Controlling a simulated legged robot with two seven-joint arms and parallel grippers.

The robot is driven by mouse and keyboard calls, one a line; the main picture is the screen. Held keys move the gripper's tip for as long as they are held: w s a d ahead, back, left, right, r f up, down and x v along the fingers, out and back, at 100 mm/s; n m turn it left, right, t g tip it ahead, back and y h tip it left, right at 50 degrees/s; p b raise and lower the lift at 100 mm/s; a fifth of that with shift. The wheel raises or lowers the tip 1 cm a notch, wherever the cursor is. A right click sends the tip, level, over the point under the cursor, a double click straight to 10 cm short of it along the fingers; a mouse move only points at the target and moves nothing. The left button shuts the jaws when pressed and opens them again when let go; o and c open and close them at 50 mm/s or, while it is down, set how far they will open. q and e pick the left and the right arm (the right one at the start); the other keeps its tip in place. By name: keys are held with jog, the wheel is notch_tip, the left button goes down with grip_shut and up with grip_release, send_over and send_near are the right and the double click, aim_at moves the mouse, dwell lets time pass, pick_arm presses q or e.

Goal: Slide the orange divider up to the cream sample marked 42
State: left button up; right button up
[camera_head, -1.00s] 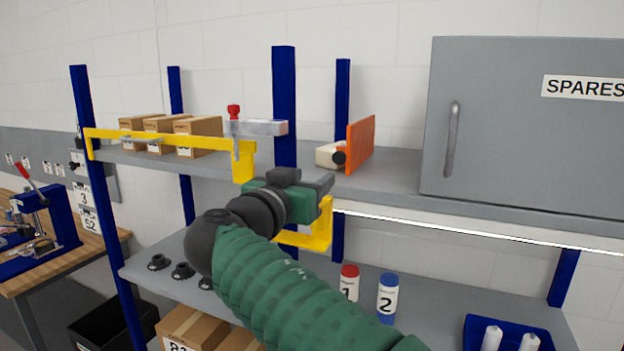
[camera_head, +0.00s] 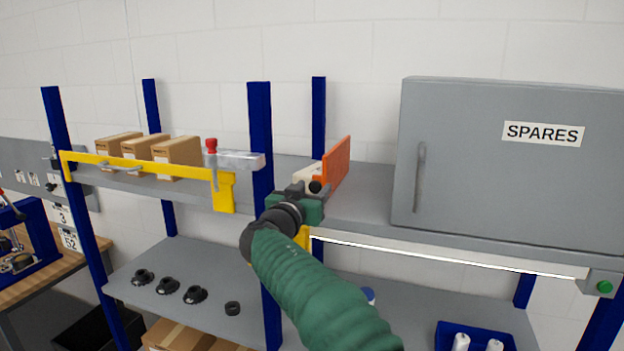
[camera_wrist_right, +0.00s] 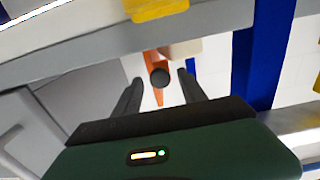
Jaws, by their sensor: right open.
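The orange divider (camera_head: 336,163) stands upright on the upper shelf, and its black knob (camera_head: 315,187) faces me. The cream sample (camera_head: 304,174) lies just left of the divider; no marking on it is readable, and I cannot tell whether they touch. My right gripper (camera_head: 309,196) is at the shelf's front edge by the knob. In the right wrist view the open fingers (camera_wrist_right: 160,84) appear on either side of the knob (camera_wrist_right: 160,77), with the divider (camera_wrist_right: 154,60) and part of the sample (camera_wrist_right: 184,48) behind. My left gripper is not in view.
A blue post (camera_head: 261,140) stands left of my gripper. A yellow rail (camera_head: 135,164) with a red-knobbed clamp (camera_head: 211,146) runs along the shelf front, near several cardboard boxes (camera_head: 178,153). The grey SPARES cabinet (camera_head: 500,170) stands right; the shelf between it and the divider is clear.

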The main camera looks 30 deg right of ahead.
jog(key=shift+a, duration=0.1)
jog(key=shift+c, duration=1.3)
grip_shut()
jog(key=b, duration=0.3)
jog(key=shift+s+f, duration=0.1)
jog(key=shift+f, duration=0.25)
jog(key=shift+r+b, duration=0.15)
jog(key=shift+b, duration=0.3)
jog(key=shift+r, duration=0.25)
